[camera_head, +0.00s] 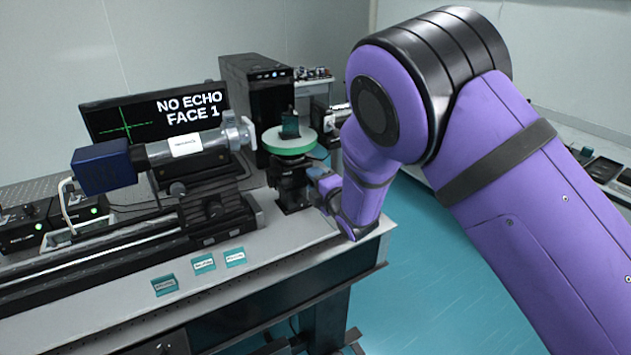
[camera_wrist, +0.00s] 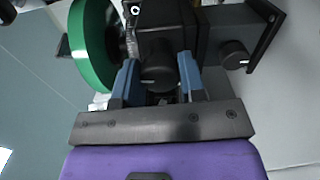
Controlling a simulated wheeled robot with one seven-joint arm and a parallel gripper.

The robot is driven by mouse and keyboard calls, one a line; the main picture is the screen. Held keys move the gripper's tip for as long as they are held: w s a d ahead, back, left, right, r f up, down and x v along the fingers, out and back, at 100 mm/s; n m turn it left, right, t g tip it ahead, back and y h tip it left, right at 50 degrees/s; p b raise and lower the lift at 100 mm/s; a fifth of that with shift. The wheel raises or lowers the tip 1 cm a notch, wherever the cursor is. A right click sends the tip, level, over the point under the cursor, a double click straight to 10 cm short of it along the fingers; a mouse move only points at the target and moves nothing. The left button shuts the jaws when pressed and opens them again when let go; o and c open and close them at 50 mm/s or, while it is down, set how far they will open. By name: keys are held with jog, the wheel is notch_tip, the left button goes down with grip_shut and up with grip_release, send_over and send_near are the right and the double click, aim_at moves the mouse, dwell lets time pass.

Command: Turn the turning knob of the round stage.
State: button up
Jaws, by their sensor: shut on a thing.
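The round stage (camera_head: 289,141) has a green rim and a pale top, and stands on a black mount (camera_head: 290,185) near the table's right end. A dark small block (camera_head: 290,125) sits on top of it. In the wrist view the green rim (camera_wrist: 92,45) is at the upper left. My gripper (camera_wrist: 158,78) is shut on a black round knob (camera_wrist: 158,76) with a pale mark, its blue fingers on both sides of it. In the head view my gripper (camera_head: 322,186) is at the right side of the mount, and the knob is hidden there.
A second black knob (camera_wrist: 234,54) is to the right in the wrist view. A telescope-like tube (camera_head: 185,146) on a rail faces the stage. The monitor (camera_head: 150,108) reads "NO ECHO FACE 1". Three teal cards (camera_head: 204,263) lie at the front.

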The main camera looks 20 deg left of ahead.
jog(key=m, duration=2.1)
jog(key=shift+f+m, duration=0.1)
jog(key=shift+m, duration=0.3)
jog(key=m, duration=0.6)
jog(key=shift+m, duration=0.3)
jog(key=o, duration=0.9)
